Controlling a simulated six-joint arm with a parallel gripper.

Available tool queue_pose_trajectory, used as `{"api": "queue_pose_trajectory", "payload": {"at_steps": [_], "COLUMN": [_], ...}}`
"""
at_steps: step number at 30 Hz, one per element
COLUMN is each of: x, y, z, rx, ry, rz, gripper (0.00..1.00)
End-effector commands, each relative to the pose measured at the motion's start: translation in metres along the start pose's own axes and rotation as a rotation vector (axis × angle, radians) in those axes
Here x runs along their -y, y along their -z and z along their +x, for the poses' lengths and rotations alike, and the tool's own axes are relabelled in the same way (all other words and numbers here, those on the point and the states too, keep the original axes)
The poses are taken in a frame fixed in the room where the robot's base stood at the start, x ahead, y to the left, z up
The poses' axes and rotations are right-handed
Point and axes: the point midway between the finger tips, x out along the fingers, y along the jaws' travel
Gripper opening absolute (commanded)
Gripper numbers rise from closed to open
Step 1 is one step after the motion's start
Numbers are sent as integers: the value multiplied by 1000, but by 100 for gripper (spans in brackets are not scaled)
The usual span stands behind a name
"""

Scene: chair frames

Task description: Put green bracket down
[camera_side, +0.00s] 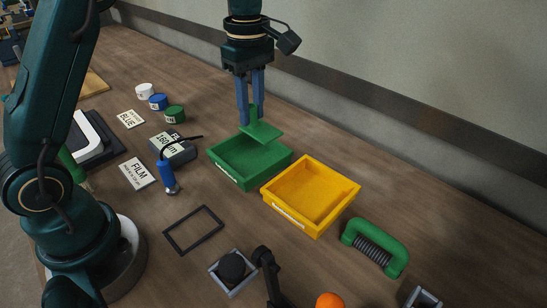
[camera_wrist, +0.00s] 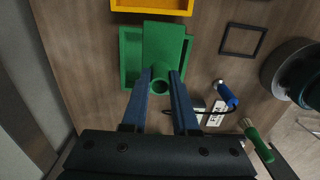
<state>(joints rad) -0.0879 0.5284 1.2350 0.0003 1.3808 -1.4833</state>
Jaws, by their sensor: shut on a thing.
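The green bracket (camera_side: 262,132) has a flat plate and an upright part, and it is held over the green tray (camera_side: 222,166). My gripper (camera_side: 250,112) is shut on the bracket's upright part, with its blue fingers pointing down. In the wrist view the bracket (camera_wrist: 164,45) lies between the fingertips of my gripper (camera_wrist: 160,84) and covers the middle of the green tray (camera_wrist: 131,62). The bracket looks a little above the tray in the side view. The tray's floor is partly hidden under it.
A yellow tray (camera_side: 328,225) stands right beside the green tray. A grey box (camera_side: 172,148) with a blue-handled tool (camera_side: 166,174) sits to the left. A black frame (camera_side: 193,230) lies in front, and a green clamp-like handle (camera_side: 376,245) lies at the right. A wall runs behind.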

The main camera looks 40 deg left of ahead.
Motion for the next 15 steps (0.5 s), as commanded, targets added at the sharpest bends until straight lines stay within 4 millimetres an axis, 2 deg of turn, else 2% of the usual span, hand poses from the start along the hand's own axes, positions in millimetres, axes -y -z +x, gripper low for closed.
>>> {"api": "queue_pose_trajectory", "payload": {"at_steps": [5,15], "x": [-3,-18], "y": [-22,-93], "z": [16,59], "rx": [0,0], "ry": [1,-1], "rz": [6,6], "gripper": [0,0]}}
